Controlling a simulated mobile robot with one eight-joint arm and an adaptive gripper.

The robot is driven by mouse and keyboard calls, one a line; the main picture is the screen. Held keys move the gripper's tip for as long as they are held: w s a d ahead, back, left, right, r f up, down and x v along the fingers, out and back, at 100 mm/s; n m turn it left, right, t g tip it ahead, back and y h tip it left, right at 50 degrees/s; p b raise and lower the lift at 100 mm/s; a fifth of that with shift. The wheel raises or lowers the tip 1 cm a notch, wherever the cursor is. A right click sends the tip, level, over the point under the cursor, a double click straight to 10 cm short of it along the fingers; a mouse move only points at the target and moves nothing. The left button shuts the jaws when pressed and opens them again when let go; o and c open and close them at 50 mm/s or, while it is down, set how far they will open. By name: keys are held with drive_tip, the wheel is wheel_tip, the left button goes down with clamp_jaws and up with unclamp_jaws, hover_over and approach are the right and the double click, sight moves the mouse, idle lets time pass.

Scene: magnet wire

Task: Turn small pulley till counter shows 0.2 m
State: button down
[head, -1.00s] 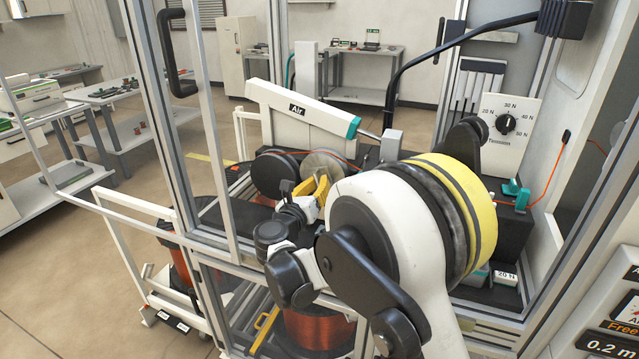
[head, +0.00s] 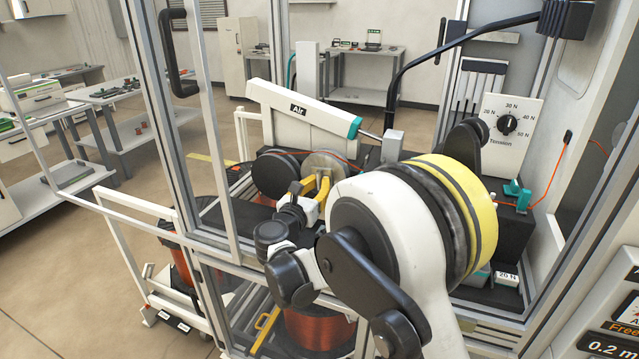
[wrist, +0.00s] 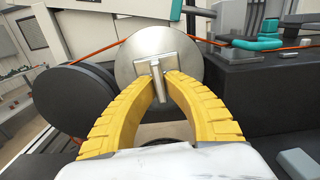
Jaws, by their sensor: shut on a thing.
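The small pulley is a silver metal disc (wrist: 127,60) in the wrist view, with a T-shaped handle (wrist: 157,72) at its middle. It also shows in the head view (head: 322,162). My gripper (wrist: 158,84) has yellow fingers closed on the handle from both sides. In the head view my gripper (head: 316,183) reaches the pulley from the front. The counter (head: 609,346) at the lower right edge is partly cut off and reads "0.2 m".
A black wheel (head: 276,175) stands left of the pulley. An orange wire (wrist: 105,48) runs past the pulley. A Tension dial (head: 507,124) is on a white panel at right. The machine's frame post (head: 166,110) stands at left.

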drive_tip(key=c, duration=1.5)
unclamp_jaws()
drive_tip(key=v, duration=1.2)
drive_tip(key=shift+r, duration=0.1)
